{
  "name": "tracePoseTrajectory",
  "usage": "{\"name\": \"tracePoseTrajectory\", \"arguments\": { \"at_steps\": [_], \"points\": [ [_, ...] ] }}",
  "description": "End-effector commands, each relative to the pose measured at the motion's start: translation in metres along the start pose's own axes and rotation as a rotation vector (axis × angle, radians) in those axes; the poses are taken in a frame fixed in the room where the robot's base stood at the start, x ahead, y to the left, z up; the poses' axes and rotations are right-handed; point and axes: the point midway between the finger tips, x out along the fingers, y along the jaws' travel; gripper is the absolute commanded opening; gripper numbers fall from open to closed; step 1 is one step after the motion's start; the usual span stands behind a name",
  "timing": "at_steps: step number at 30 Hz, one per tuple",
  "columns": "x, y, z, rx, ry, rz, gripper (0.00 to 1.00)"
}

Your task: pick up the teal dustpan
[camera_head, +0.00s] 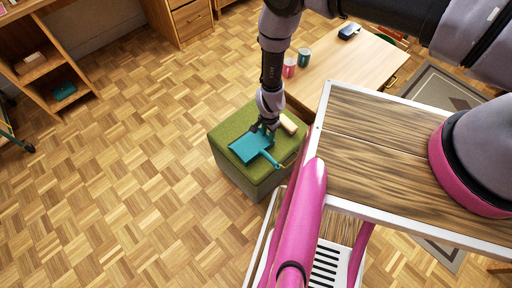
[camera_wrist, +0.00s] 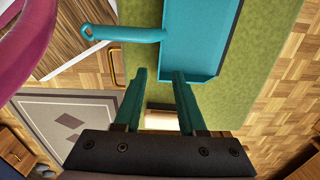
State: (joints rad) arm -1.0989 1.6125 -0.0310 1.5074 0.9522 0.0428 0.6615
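The teal dustpan (camera_head: 250,146) lies on top of a green ottoman (camera_head: 228,131), its handle toward the lower right in the head view. In the wrist view the dustpan (camera_wrist: 190,45) is at the top, with its handle reaching left. My gripper (camera_head: 267,128) is over the ottoman at the dustpan's far edge in the head view. In the wrist view my gripper (camera_wrist: 158,74) is open, with a gap between its two fingers and nothing seen held. The right fingertip appears close to the pan's edge; whether they touch I cannot tell.
A cream block (camera_head: 289,122) lies on the ottoman beside my gripper. A wooden table (camera_head: 335,72) with a red cup (camera_head: 289,68) and a teal cup (camera_head: 304,57) stands behind. A desk with shelves (camera_head: 42,68) is at upper left. The parquet floor at left is clear.

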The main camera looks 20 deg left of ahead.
Motion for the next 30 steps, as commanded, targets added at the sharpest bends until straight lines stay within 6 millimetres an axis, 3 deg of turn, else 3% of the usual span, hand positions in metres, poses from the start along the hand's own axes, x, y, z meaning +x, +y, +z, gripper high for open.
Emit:
{"name": "tracePoseTrajectory", "arguments": {
  "at_steps": [6,13,21,30],
  "points": [
    [0.036,0.001,0.000,-0.002,0.001,0.001,0.40],
    [0.053,0.001,-0.001,-0.002,0.000,0.001,0.40],
    [0.090,0.001,-0.002,-0.004,0.001,0.000,0.40],
    [0.097,0.000,-0.002,-0.002,-0.001,0.000,0.40]
  ]
}}
